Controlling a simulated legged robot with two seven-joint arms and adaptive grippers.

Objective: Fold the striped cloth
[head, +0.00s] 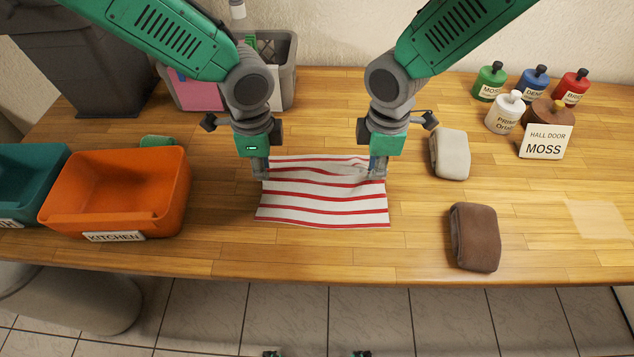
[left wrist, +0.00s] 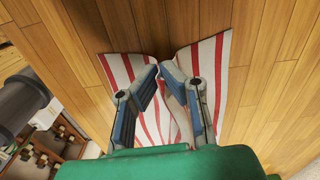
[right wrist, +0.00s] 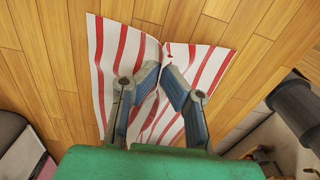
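The striped cloth (head: 322,207), white with red stripes, lies spread on the wooden table in front of me, with ripples toward its far part. My left gripper (head: 261,172) is at its left edge near the far corner. My right gripper (head: 377,172) is at its right edge near the far corner. In the left wrist view, the fingertips (left wrist: 165,69) are close together with cloth puckered between them. In the right wrist view, the fingertips (right wrist: 162,69) likewise pinch a raised fold. The gripped bits of cloth are partly hidden by the fingers.
An orange KITCHEN bin (head: 114,220) and a teal bin (head: 30,170) stand left. A grey crate (head: 287,85) is behind. A folded grey cloth (head: 452,154) and brown cloth (head: 474,237) lie right. Several bottles and a MOSS sign (head: 545,142) stand far right. Table before the striped cloth is clear.

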